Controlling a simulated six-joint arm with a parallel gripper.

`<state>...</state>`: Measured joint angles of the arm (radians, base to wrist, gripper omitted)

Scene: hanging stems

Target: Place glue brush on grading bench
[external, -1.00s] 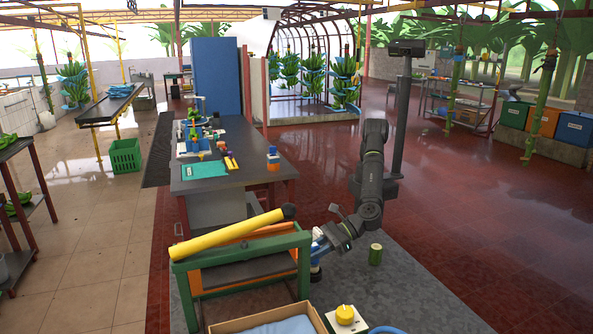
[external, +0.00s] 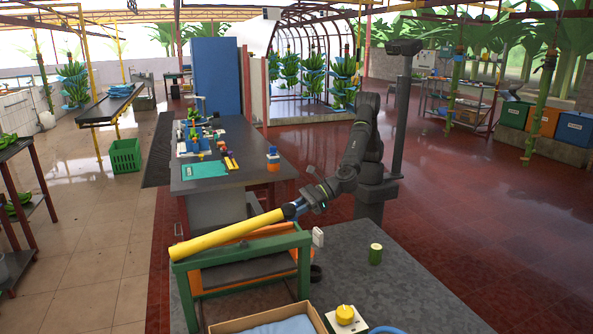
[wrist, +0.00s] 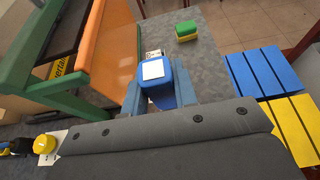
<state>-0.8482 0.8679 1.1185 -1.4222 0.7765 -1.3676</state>
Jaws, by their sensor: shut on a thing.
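My gripper (external: 289,210) is shut at the right end of the green stand, above the grey worktop. In the wrist view, its two fingers (wrist: 157,95) close on a blue piece with a white face (wrist: 153,70), which I take to be the glue brush. Its bristles cannot be made out. In the external view the held thing is too small to tell apart from the fingers. The dark-topped bench (external: 250,172), which I take to be the grading bench, stands behind and to the left, apart from my gripper.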

